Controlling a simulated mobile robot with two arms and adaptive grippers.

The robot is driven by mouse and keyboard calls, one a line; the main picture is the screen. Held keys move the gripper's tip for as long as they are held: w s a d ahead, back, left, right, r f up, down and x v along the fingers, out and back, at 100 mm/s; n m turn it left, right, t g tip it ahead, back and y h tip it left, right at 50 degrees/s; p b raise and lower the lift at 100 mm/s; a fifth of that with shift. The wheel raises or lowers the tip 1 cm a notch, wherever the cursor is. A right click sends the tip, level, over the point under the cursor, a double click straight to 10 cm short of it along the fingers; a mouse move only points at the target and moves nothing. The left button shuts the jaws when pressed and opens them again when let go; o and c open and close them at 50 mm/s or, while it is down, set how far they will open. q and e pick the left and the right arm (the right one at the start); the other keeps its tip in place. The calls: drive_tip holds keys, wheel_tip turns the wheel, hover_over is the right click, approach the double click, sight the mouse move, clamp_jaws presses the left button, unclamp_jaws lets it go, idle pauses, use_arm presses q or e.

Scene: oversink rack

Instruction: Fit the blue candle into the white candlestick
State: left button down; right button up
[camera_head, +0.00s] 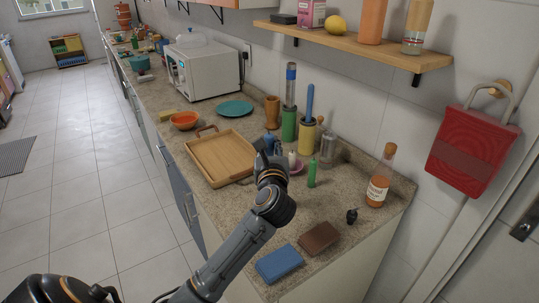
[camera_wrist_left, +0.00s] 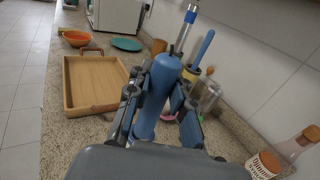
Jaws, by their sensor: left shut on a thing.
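My left gripper (camera_head: 271,157) is shut on the blue candle (camera_wrist_left: 157,95), which stands up between its fingers in the left wrist view. The candle's top (camera_head: 270,142) shows just above the gripper in the head view. A small white upright piece (camera_head: 292,158) stands at a pink dish just right of the gripper; I cannot tell whether it is the white candlestick. In the left wrist view the pink dish (camera_wrist_left: 168,116) is mostly hidden behind the candle and fingers. My right gripper is not in view.
A green bottle-like piece (camera_head: 312,174), a clear glass jar (camera_head: 328,150) and green and yellow holders stand close by. A wooden tray (camera_head: 222,157) lies left of the gripper. Blue (camera_head: 279,263) and brown (camera_head: 319,237) blocks lie at the front. A shelf (camera_head: 360,46) hangs above.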

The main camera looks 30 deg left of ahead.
use_arm(q)
drive_tip(key=shift+w+a+f, duration=0.25)
drive_tip(key=shift+w+f, duration=0.25)
drive_tip(key=shift+f, duration=0.1)
wheel_tip(320, 180, down, 3)
drive_tip(key=shift+w+f+p, duration=0.1)
drive_tip(key=shift+w+p, duration=0.05)
drive_tip(key=shift+p, duration=0.25)
drive_tip(key=shift+a+f, duration=0.1)
drive_tip(key=shift+f, duration=0.1)
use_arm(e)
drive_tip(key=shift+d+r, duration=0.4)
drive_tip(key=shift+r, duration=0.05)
use_arm(q)
drive_tip(key=c, duration=1.6)
unclamp_jaws()
drive_tip(key=shift+f, duration=0.15)
drive_tip(key=shift+c, duration=0.2)
drive_tip(key=o, duration=0.5)
